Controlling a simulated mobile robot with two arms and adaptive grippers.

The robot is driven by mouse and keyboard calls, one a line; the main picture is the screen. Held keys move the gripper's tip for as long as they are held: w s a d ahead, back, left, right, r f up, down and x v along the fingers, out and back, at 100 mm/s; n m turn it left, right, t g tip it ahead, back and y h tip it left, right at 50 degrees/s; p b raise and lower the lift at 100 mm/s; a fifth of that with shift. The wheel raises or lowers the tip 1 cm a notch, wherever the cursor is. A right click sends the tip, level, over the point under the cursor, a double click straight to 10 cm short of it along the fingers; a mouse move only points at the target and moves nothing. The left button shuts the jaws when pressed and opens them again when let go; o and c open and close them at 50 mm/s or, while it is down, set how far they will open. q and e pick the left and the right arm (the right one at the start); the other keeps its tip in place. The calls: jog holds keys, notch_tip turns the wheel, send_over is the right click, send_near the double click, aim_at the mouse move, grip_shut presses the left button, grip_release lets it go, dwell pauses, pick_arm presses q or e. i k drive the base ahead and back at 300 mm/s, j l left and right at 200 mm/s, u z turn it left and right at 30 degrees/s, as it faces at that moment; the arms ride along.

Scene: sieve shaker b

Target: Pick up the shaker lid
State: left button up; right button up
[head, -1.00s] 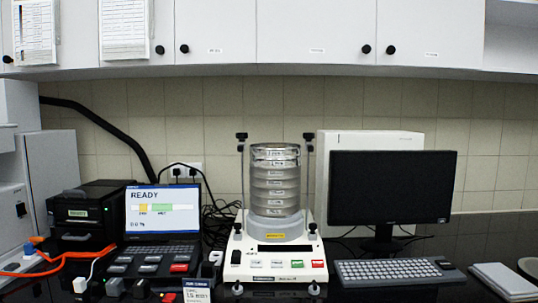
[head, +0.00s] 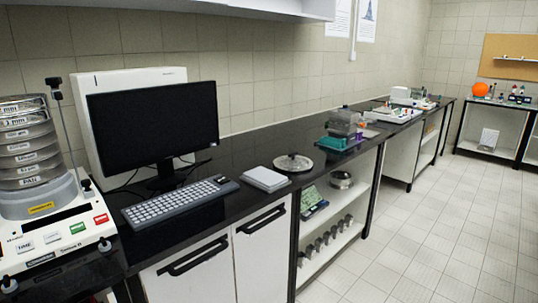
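A dark clamp post rises at the stack's right side. Neither of my grippers shows in this view.
Teal and grey equipment (head: 343,130) sits farther along the counter. Open shelves (head: 335,215) hold several items below. The tiled floor at right is clear.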

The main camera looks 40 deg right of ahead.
aim_at(293, 163)
jog(key=z, duration=1.55)
jog(key=i+l+u, duration=0.1)
jog(key=u, duration=0.35)
jog(key=i+l+u, duration=0.2)
jog(key=u, duration=0.25)
